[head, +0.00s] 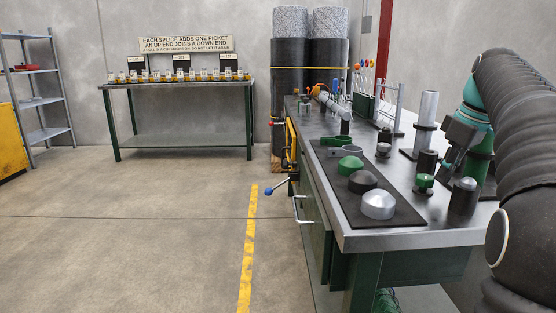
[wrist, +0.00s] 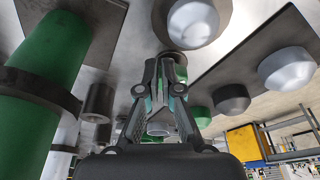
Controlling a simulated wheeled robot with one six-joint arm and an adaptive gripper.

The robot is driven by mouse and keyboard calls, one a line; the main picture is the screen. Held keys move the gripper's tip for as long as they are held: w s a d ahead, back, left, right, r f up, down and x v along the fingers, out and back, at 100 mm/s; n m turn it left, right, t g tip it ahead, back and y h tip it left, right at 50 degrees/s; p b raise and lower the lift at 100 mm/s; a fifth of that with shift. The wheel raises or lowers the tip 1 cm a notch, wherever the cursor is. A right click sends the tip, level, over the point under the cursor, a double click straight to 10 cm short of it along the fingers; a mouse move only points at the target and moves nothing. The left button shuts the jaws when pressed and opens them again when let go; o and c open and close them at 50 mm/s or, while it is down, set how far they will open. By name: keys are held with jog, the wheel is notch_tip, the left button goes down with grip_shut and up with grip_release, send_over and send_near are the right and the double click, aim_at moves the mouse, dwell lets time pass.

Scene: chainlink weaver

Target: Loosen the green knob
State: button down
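A small green knob (head: 425,180) stands on a dark base on the workbench, just left of my gripper (head: 446,166) in the head view. In the wrist view my gripper (wrist: 164,72) points toward the bench. Its fingers are drawn in close, with green showing between and beside them. They hide most of what is there, so I cannot tell whether they touch the knob. A larger green dome (head: 350,164) sits on the dark mat, in line with a black dome (head: 362,181) and a silver dome (head: 378,205). The green dome also shows in the wrist view (wrist: 200,115).
A silver-topped dark post (head: 464,196) stands right of the knob, and a dark cylinder (head: 427,162) behind it. A tall silver cylinder (head: 428,108) and a green column (wrist: 40,80) are close by. The floor left of the bench is clear.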

jog(key=shift+s+d, duration=0.15)
jog(key=shift+d, duration=0.05)
jog(key=shift+r, duration=0.1)
jog(key=v, duration=0.3)
jog(key=w+v, duration=0.1)
jog(key=v, duration=0.1)
jog(key=shift+a+r, duration=0.25)
jog(key=shift+r, duration=0.2)
jog(key=a+r+m+h, duration=0.1)
jog(key=a+r+m, duration=0.15)
jog(key=a, duration=0.55)
jog(key=shift+d+f+m+h+b, duration=0.3)
jog(key=shift+f+m+b, duration=0.3)
jog(key=shift+f+m, duration=0.9)
jog(key=shift+d+f+m+h+b, duration=0.25)
jog(key=shift+f+m+b, duration=0.4)
jog(key=shift+f+m, duration=0.85)
jog(key=shift+d+f+m+h+b, duration=0.2)
jog(key=shift+f+m+h+b, duration=0.3)
jog(key=shift+f+m, duration=1)
